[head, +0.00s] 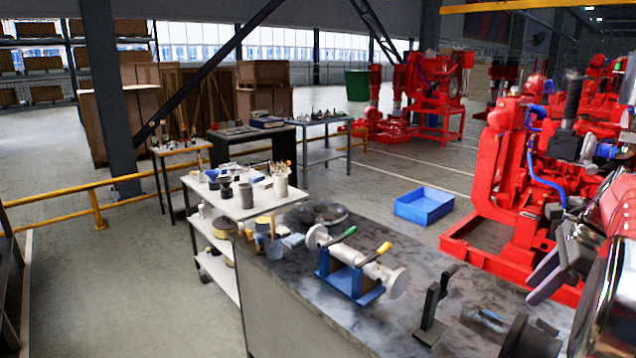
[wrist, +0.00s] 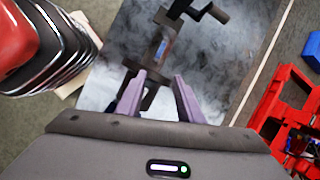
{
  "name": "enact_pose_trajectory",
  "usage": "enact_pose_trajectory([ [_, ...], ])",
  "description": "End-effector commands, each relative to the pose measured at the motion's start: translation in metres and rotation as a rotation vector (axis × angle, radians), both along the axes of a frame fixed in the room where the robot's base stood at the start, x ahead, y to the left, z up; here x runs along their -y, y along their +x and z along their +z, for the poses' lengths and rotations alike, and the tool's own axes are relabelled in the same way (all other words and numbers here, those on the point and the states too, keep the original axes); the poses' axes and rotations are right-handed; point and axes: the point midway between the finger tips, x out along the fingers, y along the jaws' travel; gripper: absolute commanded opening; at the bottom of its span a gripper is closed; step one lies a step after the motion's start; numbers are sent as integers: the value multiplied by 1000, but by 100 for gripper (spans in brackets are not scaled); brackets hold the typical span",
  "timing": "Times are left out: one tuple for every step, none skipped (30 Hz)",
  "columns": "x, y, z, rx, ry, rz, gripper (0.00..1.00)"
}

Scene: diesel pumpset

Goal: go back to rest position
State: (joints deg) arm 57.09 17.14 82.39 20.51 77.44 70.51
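My gripper (wrist: 159,82) shows two purple fingers in the wrist view. They are spread apart with nothing visibly held between them. In the head view my gripper (head: 546,278) is at the right edge, above the near right part of the bench, partly cut off by a shiny arm link of mine. In the wrist view the fingers point over the marbled bench top (wrist: 226,62). A dark metal piece with a small blue part (wrist: 160,48) lies beyond the fingertips. Whether the fingers touch anything cannot be told.
The bench (head: 300,258) carries a blue stand (head: 348,282) with a pale valve body, and a black upright bracket (head: 432,310). A red pumpset (head: 505,165) stands close behind my gripper. A blue crate (head: 424,205) is on the floor. Open floor lies left of the bench.

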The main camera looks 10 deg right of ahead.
Motion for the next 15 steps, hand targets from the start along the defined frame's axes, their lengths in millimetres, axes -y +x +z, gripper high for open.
enact_pose_trajectory([
  [-2, -6, -9, -7, -25, 56, 34],
  [-4, -9, -14, -8, -44, 96, 34],
  [-8, -12, -18, -10, -70, 152, 34],
  [-12, -14, -21, -12, -91, 197, 34],
  [-17, -15, -24, -14, -113, 245, 34],
  [-26, -16, -27, -15, -141, 310, 34],
  [-34, -17, -29, -18, -163, 364, 34],
  [-42, -18, -31, -20, -185, 416, 34],
  [-54, -18, -33, -22, -216, 491, 34],
  [-63, -19, -34, -23, -239, 548, 34],
  [-73, -19, -35, -23, -262, 603, 34],
  [-85, -19, -36, -24, -289, 672, 34],
  [-94, -19, -37, -26, -310, 725, 34],
  [-104, -20, -37, -26, -330, 775, 34],
  [-116, -20, -38, -25, -356, 840, 34],
])
